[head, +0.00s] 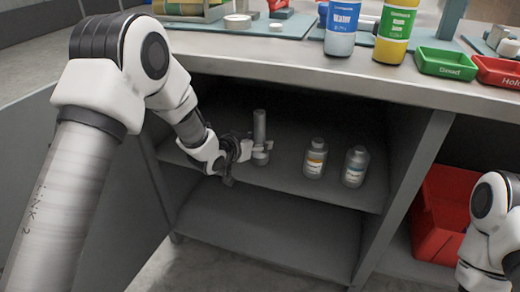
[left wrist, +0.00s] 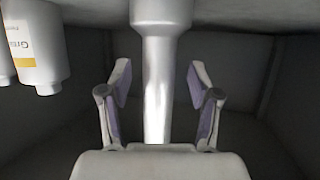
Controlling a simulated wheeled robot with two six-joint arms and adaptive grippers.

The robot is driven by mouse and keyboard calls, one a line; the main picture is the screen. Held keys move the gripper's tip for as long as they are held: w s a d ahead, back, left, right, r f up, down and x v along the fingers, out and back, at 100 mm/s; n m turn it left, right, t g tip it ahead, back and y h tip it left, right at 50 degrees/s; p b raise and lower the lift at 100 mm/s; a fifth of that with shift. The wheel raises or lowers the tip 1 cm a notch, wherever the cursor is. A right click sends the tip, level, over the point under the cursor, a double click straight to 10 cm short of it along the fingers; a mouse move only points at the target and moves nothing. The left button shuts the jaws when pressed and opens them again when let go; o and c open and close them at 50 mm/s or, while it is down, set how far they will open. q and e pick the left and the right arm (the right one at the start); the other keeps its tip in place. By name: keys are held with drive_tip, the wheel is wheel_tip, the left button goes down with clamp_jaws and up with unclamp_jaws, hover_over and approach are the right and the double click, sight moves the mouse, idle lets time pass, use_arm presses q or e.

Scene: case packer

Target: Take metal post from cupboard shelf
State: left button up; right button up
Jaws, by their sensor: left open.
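The metal post (head: 260,132) is a grey cylinder with a wider base, upright on the cupboard's upper shelf (head: 285,180). It also shows in the left wrist view (left wrist: 157,90), where its wide base is at the top of the picture. My left gripper (head: 256,149) reaches into the cupboard at the post. In the left wrist view its fingers (left wrist: 157,88) are open, one on each side of the post's shaft, with a visible gap on both sides. My right arm shows only at the right edge of the head view; its gripper is out of view.
An orange-labelled bottle (head: 315,160) and a blue-labelled bottle (head: 355,167) stand on the same shelf, right of the post. The lower shelf (head: 270,235) is bare. The worktop (head: 290,52) overhangs the opening, and a side panel (head: 410,180) bounds it. A red bin (head: 440,215) is beyond.

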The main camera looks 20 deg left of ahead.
use_arm(q)
drive_tip(key=shift+x, duration=0.95)
drive_tip(key=shift+s, duration=0.15)
drive_tip(key=shift+c, duration=0.7)
clamp_jaws()
